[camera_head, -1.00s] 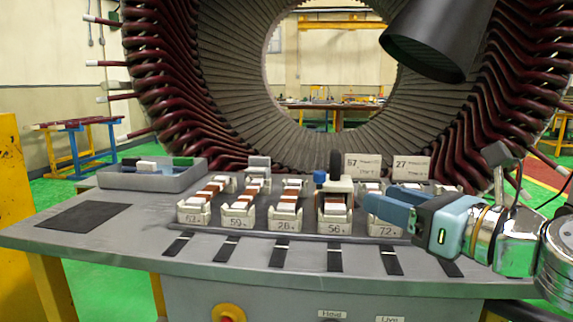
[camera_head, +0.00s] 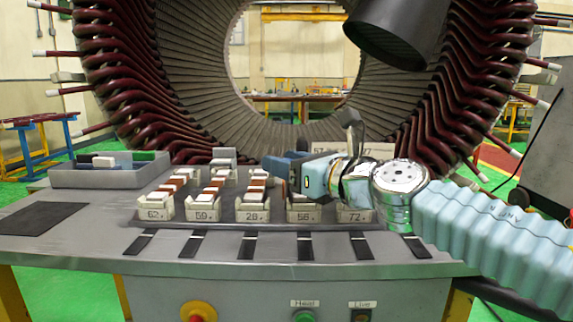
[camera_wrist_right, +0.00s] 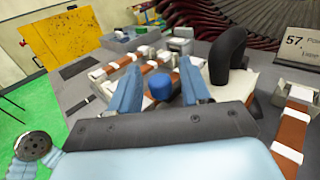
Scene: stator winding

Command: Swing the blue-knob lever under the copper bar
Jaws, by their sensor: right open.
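The blue knob (camera_wrist_right: 160,86) shows in the right wrist view as a short blue cylinder between the two blue fingers of my right gripper (camera_wrist_right: 160,68). The fingers are open, one on each side of it, and I see gaps, so they are not closed on it. The lever's arm below the knob is hidden. A brown copper bar (camera_wrist_right: 128,83) lies across white holders left of the fingers; another copper bar (camera_wrist_right: 290,130) is at the right. In the head view my right gripper (camera_head: 283,165) is above the row near holder 56 (camera_head: 304,210) and hides the knob. My left gripper is not in view.
A black curved handle (camera_wrist_right: 229,58) stands close to the right finger. A grey bin (camera_head: 105,174) is at the table's left, a dark mat (camera_head: 40,218) before it. The stator ring (camera_head: 180,110) rises behind.

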